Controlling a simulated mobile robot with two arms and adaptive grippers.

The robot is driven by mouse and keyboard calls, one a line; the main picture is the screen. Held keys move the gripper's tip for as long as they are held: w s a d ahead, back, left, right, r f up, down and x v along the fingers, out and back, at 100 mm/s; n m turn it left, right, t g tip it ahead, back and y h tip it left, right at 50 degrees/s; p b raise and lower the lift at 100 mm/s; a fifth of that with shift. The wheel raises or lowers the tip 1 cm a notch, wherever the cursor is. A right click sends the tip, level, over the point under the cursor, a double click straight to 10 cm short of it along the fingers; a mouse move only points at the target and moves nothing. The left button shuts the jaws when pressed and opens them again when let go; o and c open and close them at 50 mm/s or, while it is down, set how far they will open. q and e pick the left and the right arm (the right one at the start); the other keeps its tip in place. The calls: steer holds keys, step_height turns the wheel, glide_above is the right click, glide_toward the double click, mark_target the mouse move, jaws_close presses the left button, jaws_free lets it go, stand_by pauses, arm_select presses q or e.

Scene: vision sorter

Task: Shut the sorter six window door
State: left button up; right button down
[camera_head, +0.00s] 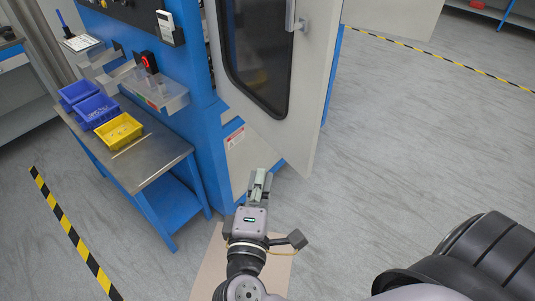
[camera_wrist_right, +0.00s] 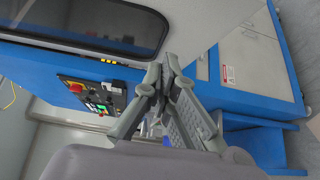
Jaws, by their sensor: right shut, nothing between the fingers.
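The sorter's window door (camera_head: 285,95) is pale grey with a dark rounded window and stands swung open from the blue machine (camera_head: 205,120). A handle (camera_head: 292,18) shows near the door's upper right edge. My right gripper (camera_head: 260,178) is shut and empty, low in front of the door's lower part; I cannot tell how far it is from the panel. In the right wrist view the gripper (camera_wrist_right: 160,80) shows with its fingertips together. That view also shows a dark window (camera_wrist_right: 95,20) and the blue machine body (camera_wrist_right: 255,85). My left gripper is not in view.
A metal side table (camera_head: 150,155) at the left carries blue bins (camera_head: 95,108) and a yellow bin (camera_head: 118,131). A metal shelf with a red button (camera_head: 150,62) juts out above it. The grey floor right of the door is open, with striped tape farther back.

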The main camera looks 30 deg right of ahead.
steer(key=d+r, duration=0.1)
steer(key=r, duration=0.1)
steer(key=p, duration=0.6)
glide_toward(288, 118)
steer(key=w+d, duration=0.1)
steer(key=w, duration=0.3)
steer(key=shift+s+d+f, duration=0.1)
steer(key=shift+s+d, duration=0.05)
steer(key=shift+d, duration=0.6)
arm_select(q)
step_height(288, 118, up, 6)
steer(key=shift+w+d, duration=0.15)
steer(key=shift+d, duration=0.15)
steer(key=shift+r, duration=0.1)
